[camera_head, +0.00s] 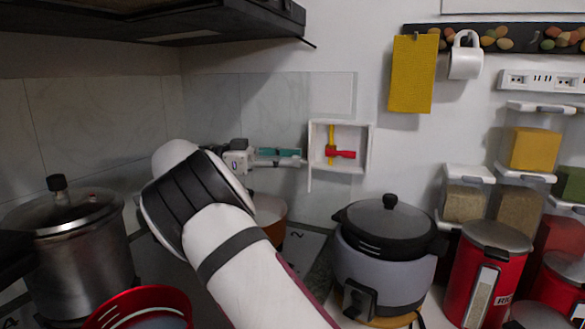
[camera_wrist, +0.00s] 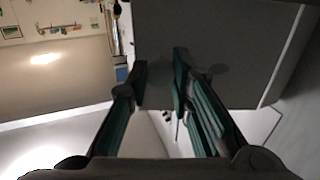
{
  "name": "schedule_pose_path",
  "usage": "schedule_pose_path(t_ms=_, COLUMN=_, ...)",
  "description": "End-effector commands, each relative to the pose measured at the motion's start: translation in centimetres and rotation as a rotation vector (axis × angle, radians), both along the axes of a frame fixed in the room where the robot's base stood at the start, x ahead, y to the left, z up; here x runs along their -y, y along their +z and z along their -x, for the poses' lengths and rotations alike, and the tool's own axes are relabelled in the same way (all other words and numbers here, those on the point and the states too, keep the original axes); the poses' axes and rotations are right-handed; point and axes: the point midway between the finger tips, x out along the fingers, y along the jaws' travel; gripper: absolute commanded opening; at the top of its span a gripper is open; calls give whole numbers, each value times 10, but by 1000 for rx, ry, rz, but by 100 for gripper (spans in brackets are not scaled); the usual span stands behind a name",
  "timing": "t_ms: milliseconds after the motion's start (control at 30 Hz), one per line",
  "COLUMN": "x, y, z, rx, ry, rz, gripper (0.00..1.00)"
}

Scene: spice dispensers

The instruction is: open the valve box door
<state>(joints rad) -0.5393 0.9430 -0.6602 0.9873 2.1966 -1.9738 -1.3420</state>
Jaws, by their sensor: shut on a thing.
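The valve box (camera_head: 368,150) is a white open-fronted box on the back wall in the head view. A red valve handle (camera_head: 341,153) and a yellow pipe show inside it. The valve box door (camera_head: 309,162) shows as a thin white strip, nearly edge-on, at the box's left side. My gripper (camera_head: 299,153) reaches it from the left, teal fingers pointing right, and is shut on the door. In the wrist view, the fingertips (camera_wrist: 160,68) stand with a gap between them against a grey panel (camera_wrist: 215,30), which looks like the door. The exact contact is hidden.
A grey rice cooker (camera_head: 388,250) stands below and right of the box. A steel pot (camera_head: 70,250) stands at left and an orange-brown pot (camera_head: 273,220) behind my arm. A range hood (camera_head: 200,22) hangs above. Red canisters (camera_head: 482,275) stand at right.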

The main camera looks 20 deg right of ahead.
Motion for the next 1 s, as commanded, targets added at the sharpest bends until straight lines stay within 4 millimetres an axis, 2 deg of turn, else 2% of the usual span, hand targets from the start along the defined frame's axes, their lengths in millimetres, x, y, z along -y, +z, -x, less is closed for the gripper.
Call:
schedule_pose_path(t_ms=667, x=-2, y=4, z=-3, rx=5, ry=-36, rz=8, gripper=0)
schedule_pose_path(t_ms=700, x=-2, y=4, z=-3, rx=6, ry=-36, rz=7, gripper=29)
schedule_pose_path(t_ms=767, x=-2, y=4, z=-3, rx=5, ry=-36, rz=7, gripper=40)
schedule_pose_path(t_ms=1000, x=-3, y=2, z=-3, rx=2, ry=-36, rz=4, gripper=40)
